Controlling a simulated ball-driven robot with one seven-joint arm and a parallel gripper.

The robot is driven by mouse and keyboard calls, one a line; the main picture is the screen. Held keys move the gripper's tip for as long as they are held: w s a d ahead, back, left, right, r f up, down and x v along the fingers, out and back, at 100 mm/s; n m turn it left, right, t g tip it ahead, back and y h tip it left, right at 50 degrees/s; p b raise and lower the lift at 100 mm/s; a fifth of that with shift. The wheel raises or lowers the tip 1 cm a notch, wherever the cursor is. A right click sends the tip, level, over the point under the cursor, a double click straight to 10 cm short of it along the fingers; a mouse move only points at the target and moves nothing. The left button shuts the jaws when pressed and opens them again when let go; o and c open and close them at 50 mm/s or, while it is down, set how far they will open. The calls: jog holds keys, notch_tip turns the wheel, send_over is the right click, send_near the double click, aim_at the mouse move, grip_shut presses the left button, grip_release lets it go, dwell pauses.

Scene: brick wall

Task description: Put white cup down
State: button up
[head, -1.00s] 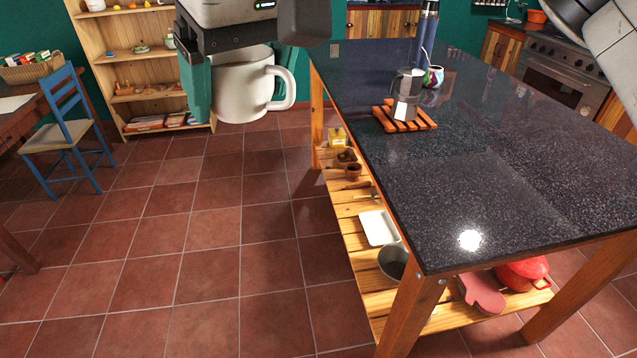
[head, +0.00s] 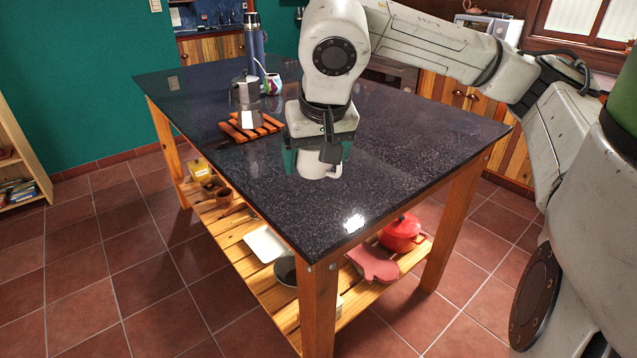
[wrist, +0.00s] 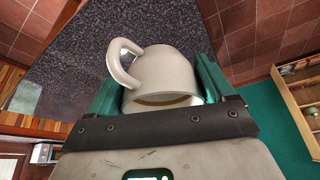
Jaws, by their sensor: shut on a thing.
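The white cup (head: 318,164) is in my gripper over the dark speckled tabletop (head: 250,180). In the wrist view the cup (wrist: 165,72) sits between the two green fingers of my gripper (wrist: 160,95), with its handle to the left. My gripper (head: 316,158) is shut on the cup, near the middle of the table in the head view. I cannot tell whether the cup touches the tabletop.
A moka pot (head: 247,100) stands on a wooden trivet (head: 235,133) left of my gripper. A blue flask (head: 254,45) and a patterned cup (head: 272,84) are behind it. The tabletop's near part is clear. A lower shelf holds a red pot (head: 402,232).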

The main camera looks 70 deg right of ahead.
jog(key=w+d+f, duration=0.1)
jog(key=d+f, duration=0.1)
jog(key=d, duration=0.1)
jog(key=w+d+f, duration=0.1)
jog(key=d+f, duration=0.2)
jog(key=d, duration=0.1)
jog(key=w+d+f+p, duration=0.1)
jog(key=d+f, duration=0.2)
jog(key=shift+d+f, duration=0.1)
jog(key=shift+d, duration=0.2)
jog(key=shift+d+f+p, duration=0.15)
jog(key=shift+f+p, duration=0.1)
jog(key=shift+f, duration=0.7)
jog(key=shift+d+f+p, duration=0.1)
jog(key=shift+f+p, duration=0.1)
jog(key=shift+f, duration=0.7)
jog(key=shift+f, duration=0.1)
jog(key=o, duration=1)
